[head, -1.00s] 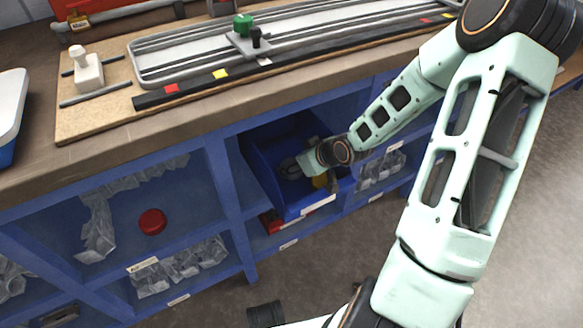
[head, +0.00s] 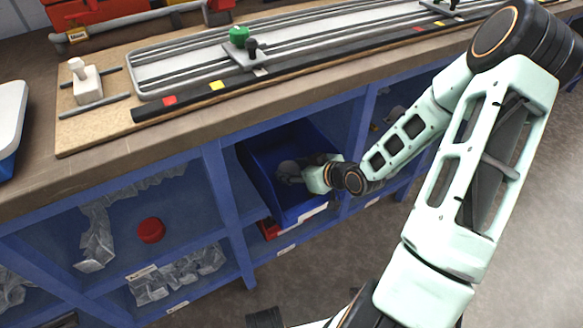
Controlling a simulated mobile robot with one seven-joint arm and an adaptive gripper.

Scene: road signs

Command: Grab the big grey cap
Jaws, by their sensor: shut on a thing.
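My gripper (head: 292,172) is at the end of the pale green arm, inside a blue bin (head: 306,217) on the shelf under the workbench. A grey rounded thing, which looks like the big grey cap (head: 287,168), is at my fingertips, and my gripper is shut on it. It is small and dark in the view, and my gripper partly hides it. I cannot tell whether it touches the bin.
A red round cap (head: 151,230) lies in the shelf compartment to the left, near clear plastic bags (head: 97,237). The workbench edge (head: 190,157) overhangs the shelves. A rail fixture with a green knob (head: 238,34) stands on top. A blue upright (head: 227,190) borders the bin's left side.

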